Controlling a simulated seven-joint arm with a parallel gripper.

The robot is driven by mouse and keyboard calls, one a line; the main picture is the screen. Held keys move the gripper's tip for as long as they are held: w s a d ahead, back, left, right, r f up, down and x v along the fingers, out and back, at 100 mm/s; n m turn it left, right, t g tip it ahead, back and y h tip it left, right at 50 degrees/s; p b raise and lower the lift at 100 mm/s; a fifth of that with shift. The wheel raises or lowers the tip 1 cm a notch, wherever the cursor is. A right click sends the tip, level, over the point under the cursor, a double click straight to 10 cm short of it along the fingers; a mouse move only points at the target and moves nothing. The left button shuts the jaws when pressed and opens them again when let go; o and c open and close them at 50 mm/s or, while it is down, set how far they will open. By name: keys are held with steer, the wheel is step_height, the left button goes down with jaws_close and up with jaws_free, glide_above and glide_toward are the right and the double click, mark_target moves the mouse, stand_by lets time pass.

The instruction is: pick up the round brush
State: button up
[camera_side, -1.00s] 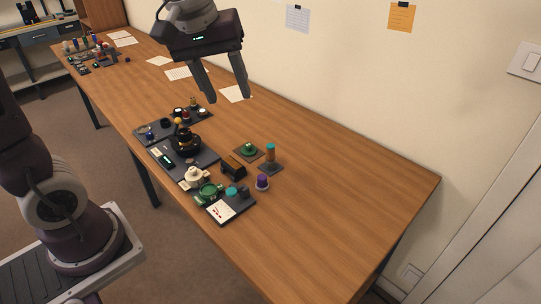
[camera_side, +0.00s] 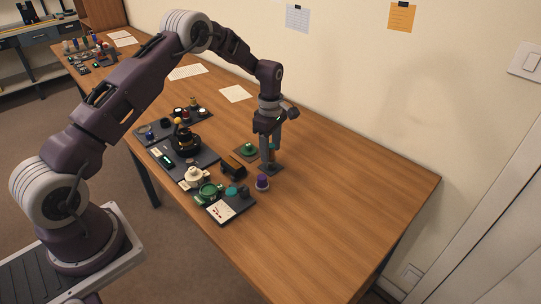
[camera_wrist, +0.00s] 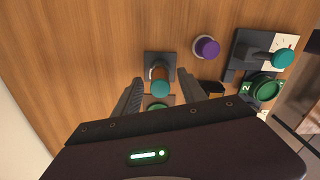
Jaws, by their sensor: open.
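An upright round piece with a teal top and a brown body, which I take to be the round brush (camera_wrist: 160,88), stands on a small dark square base (camera_wrist: 153,58). My gripper (camera_wrist: 157,76) is open and points down over it. In the wrist view its fingers lie on either side of the brush, with gaps visible. In the side view my gripper (camera_side: 269,155) is just above the base (camera_side: 273,169), and its fingers hide most of the brush. I cannot tell whether either finger touches it.
A purple-topped piece (camera_side: 262,182) stands close by, also in the wrist view (camera_wrist: 206,47). A green piece (camera_side: 248,150) on a dark square is behind. A black block (camera_side: 232,166) and dark mats with lens parts lie left. The table's right side is clear.

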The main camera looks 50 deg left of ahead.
jaws_close()
steer(key=shift+r, duration=0.1)
step_height(320, 180, up, 10)
steer(key=shift+f, duration=0.1)
stand_by(0.4)
